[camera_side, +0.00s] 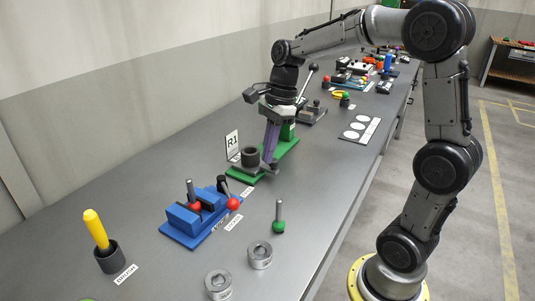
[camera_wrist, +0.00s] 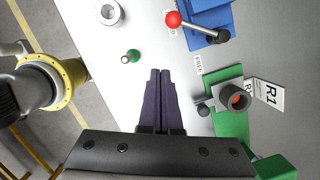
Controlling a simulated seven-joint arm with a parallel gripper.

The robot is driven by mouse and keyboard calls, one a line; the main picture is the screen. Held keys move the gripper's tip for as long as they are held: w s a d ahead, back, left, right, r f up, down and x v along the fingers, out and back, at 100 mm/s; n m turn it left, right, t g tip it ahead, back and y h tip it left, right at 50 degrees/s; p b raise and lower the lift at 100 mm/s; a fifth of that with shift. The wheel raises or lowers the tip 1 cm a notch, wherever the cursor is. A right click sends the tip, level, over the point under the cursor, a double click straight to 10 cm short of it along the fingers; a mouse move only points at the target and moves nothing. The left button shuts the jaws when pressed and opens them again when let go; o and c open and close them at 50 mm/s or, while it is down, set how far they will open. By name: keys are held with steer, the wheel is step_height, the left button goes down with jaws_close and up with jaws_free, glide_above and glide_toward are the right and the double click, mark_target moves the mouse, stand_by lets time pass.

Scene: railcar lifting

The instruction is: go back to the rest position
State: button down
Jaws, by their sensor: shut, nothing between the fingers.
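My gripper (camera_side: 269,160) points down above the bench, close to the green fixture by the R1 sign. In the wrist view my gripper (camera_wrist: 160,72) shows two dark fingers lying together, with nothing between them. The green fixture (camera_side: 285,148) carries a dark grey cup (camera_side: 250,156); in the wrist view this cup (camera_wrist: 236,97) is right of my fingers and shows an orange-red inside. In the side view the fingers overlap the fixture, and I cannot tell how high above it they are.
A blue vise (camera_side: 186,222) with a red-ball lever, a green-based pin (camera_side: 279,222), two metal rings (camera_side: 260,255) and a yellow-handled tool (camera_side: 96,229) in a dark cup stand nearer the camera. A white plate (camera_side: 360,129) and more fixtures stand farther back. Bench (camera_side: 310,200) is bare at right.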

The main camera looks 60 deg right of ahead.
steer(key=s+a+r+n+t+h, duration=0.1)
steer(key=s+a+r+n+t, duration=0.2)
steer(key=s+a+r+n, duration=0.4)
steer(key=s+d+f+n+t+h, duration=0.1)
steer(key=s+f+n, duration=0.4)
steer(key=s+n, duration=0.5)
steer(key=n, duration=0.6)
steer(key=shift+s+d+f+t, duration=0.15)
steer(key=shift+f+t, duration=0.15)
steer(key=shift+f, duration=0.05)
